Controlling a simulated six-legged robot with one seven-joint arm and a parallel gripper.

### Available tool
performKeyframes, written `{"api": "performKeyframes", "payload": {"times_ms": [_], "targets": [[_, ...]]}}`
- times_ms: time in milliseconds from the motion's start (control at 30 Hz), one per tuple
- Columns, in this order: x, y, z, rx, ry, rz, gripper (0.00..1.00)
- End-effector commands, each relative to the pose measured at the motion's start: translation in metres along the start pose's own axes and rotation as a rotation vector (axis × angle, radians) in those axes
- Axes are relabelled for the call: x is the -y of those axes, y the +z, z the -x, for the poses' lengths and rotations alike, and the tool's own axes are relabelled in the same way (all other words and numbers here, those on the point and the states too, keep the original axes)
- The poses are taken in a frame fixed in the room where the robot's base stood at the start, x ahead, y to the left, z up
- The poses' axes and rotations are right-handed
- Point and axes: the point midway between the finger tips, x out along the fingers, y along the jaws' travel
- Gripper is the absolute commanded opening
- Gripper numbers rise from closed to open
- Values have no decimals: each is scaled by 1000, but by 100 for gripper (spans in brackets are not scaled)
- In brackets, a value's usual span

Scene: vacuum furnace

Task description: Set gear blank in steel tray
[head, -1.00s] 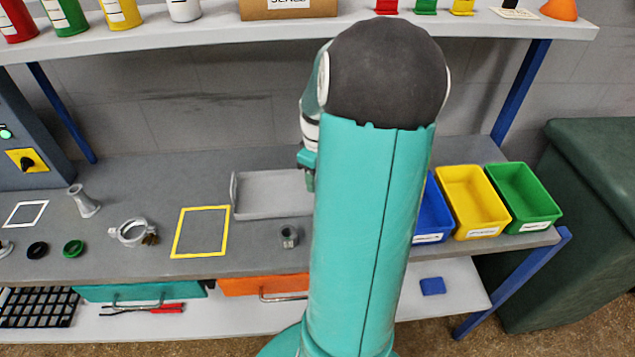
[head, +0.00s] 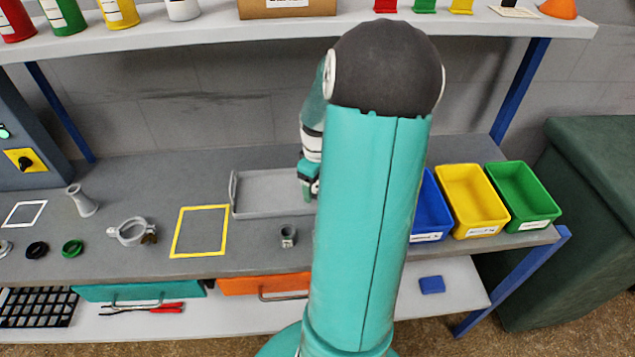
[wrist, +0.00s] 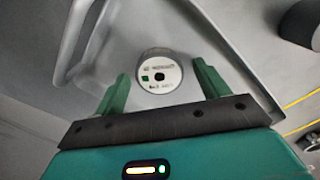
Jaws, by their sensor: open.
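The grey steel tray (head: 262,181) lies on the bench, its right end hidden behind my arm. In the wrist view a pale round disc, seemingly the gear blank (wrist: 160,84), shows a dark centre hole, small print and a green square. It appears to rest flat on the tray (wrist: 121,47), near the handle end. My gripper (wrist: 160,76) is open, its green fingers on either side of the disc with gaps visible. In the head view my gripper (head: 309,183) is low over the tray, partly hidden; the disc is hidden there.
A small grey cylinder (head: 288,236) stands in front of the tray. A yellow frame outline (head: 201,231) and a ring clamp (head: 131,232) lie to the left. Blue (head: 430,209), yellow (head: 471,200) and green (head: 523,196) bins stand right. A shelf (head: 200,33) runs above.

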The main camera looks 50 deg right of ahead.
Motion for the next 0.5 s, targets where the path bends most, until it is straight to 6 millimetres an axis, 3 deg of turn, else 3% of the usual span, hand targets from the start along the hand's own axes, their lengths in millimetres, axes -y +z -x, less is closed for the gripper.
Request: {"api": "performKeyframes", "payload": {"times_ms": [233, 500], "targets": [[-1, 0, 22, -1, 5, 0, 74], [-1, -1, 81, -1, 6, 1, 74]]}}
